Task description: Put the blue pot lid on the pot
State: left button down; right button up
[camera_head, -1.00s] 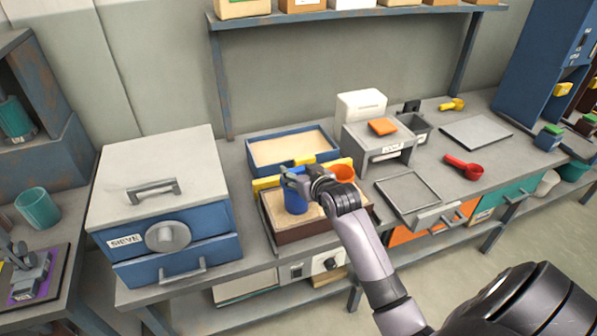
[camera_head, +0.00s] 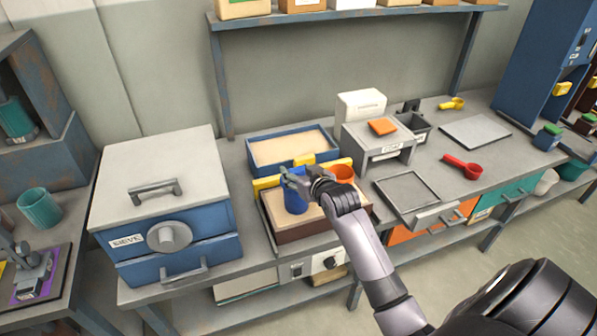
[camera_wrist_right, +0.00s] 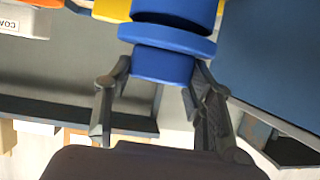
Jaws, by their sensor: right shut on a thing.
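My right gripper (camera_head: 297,176) is shut on a blue piece, which I take for the blue pot lid. In the right wrist view its round blue grip (camera_wrist_right: 162,66) sits between the fingers, and a wider blue rim (camera_wrist_right: 168,38) adjoins it. A blue cylindrical body (camera_wrist_right: 176,10) continues beyond the rim; it may be the pot or part of the same piece. In the head view the blue body (camera_head: 295,200) is upright over the brown sand-topped box. Whether it rests there, and whether lid and pot touch, I cannot tell. My left gripper is not in view.
A blue sand tray (camera_head: 251,155) lies behind. The blue sieve box (camera_head: 213,218) stands left, and a grey stand (camera_head: 377,139) right. Bare bench shows between the sieve box and the brown box.

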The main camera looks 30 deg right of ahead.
jog(key=shift+f, duration=0.6)
dwell(0.5)
jog(key=o, duration=0.9)
jog(key=shift+p+v, duration=0.75)
jog(key=shift+v, duration=0.15)
jog(key=p+v, duration=0.7)
jog(key=v, duration=0.2)
jog(key=shift+s, duration=0.15)
